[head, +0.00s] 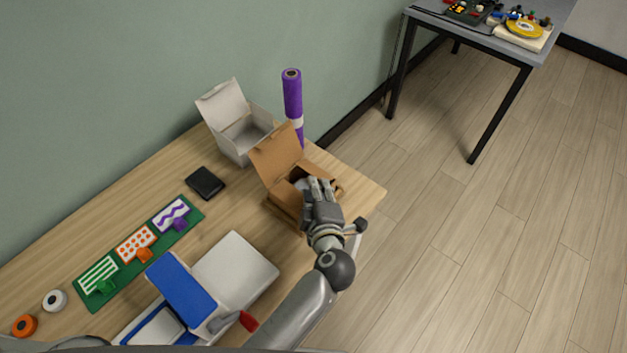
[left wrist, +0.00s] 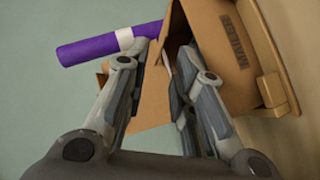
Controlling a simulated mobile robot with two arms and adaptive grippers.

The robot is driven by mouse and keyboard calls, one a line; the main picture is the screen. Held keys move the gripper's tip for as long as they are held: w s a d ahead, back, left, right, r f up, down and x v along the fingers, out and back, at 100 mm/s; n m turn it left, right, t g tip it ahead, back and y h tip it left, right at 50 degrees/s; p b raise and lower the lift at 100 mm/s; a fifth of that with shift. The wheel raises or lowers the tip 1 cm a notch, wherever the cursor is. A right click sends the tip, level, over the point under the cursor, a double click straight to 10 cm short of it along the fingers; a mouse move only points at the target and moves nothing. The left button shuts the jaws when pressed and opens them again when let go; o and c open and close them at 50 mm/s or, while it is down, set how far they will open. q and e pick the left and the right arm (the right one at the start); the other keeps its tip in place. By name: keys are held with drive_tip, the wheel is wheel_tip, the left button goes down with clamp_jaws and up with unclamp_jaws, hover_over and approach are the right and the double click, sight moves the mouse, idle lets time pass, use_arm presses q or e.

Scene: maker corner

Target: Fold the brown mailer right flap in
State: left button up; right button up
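The brown mailer (head: 284,208) stands open near the right end of the wooden table, with its lid (head: 274,152) raised and leaning back. A small piece of cardboard shows at its right side in the head view, partly behind my gripper. My left gripper (head: 319,184) is over the mailer's right side and hides much of the inside. In the left wrist view, my left gripper's fingers (left wrist: 160,60) are spread apart. Brown cardboard (left wrist: 152,95) shows between them; contact cannot be told. The printed mailer wall (left wrist: 232,45) is right of the fingers. My right gripper is out of view.
An open white box (head: 240,135) and an upright purple roll (head: 292,95) stand behind the mailer. A black wallet-like item (head: 205,183), a green mat (head: 125,283) with patterned cards and a blue-and-white machine (head: 250,262) lie left.

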sight(314, 170)
use_arm(q)
drive_tip(key=b+x, duration=0.2)
drive_tip(key=x, duration=0.3)
drive_tip(key=shift+f, duration=0.2)
drive_tip(key=shift+w+a+b, duration=0.1)
drive_tip(key=shift+w+b, duration=0.15)
drive_tip(key=shift+b, duration=0.15)
drive_tip(key=shift+w, duration=0.1)
drive_tip(key=shift+w, duration=0.1)
drive_tip(key=shift+c, duration=0.2)
clamp_jaws()
